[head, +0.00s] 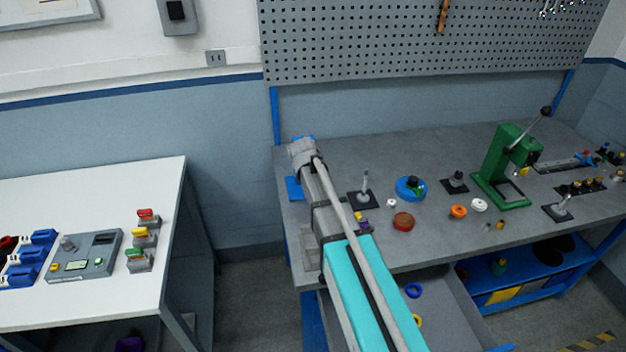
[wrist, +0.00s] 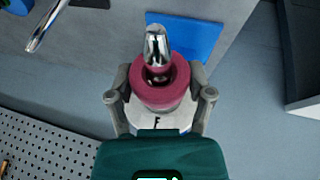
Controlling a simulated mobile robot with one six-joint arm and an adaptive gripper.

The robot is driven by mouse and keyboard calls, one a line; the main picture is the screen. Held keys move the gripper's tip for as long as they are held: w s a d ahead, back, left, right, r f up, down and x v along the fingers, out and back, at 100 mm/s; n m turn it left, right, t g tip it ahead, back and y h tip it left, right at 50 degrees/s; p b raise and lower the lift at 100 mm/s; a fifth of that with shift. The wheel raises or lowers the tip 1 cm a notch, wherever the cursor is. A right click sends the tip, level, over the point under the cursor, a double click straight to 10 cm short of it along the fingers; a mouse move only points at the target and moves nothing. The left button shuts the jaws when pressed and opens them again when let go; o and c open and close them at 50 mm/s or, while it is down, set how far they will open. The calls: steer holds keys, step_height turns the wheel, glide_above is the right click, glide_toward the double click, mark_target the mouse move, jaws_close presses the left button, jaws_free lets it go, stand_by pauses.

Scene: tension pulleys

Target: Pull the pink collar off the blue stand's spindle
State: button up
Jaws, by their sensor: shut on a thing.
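The pink collar (wrist: 146,92) is a thick ring in the middle of the wrist view. The shiny metal spindle (wrist: 157,45) shows through its hole, with its rounded tip towards the top of the picture. My gripper (wrist: 160,98) is shut on the collar, one grey finger on each side. The blue stand's flat base (wrist: 190,40) lies behind the spindle. In the head view, a corner of the blue stand (head: 293,188) shows beside my arm at the left end of the grey bench; my arm hides the collar and spindle there. How far along the spindle the collar sits is unclear.
On the grey bench (head: 360,262), a black-based spindle stand (head: 364,199), a blue disc (head: 405,195), a red-brown round part (head: 403,221) and a green press (head: 507,165) stand right of my arm. A pegboard (head: 420,40) rises behind. A white table (head: 90,195) is left, across a gap.

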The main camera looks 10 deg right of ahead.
steer(key=shift+s, duration=0.1)
steer(key=shift+s, duration=1.65)
steer(key=shift+s, duration=0.15)
steer(key=shift+s, duration=1.6)
steer(key=shift+s, duration=0.1)
steer(key=shift+s, duration=0.65)
steer(key=shift+s, duration=0.1)
steer(key=shift+s, duration=1.9)
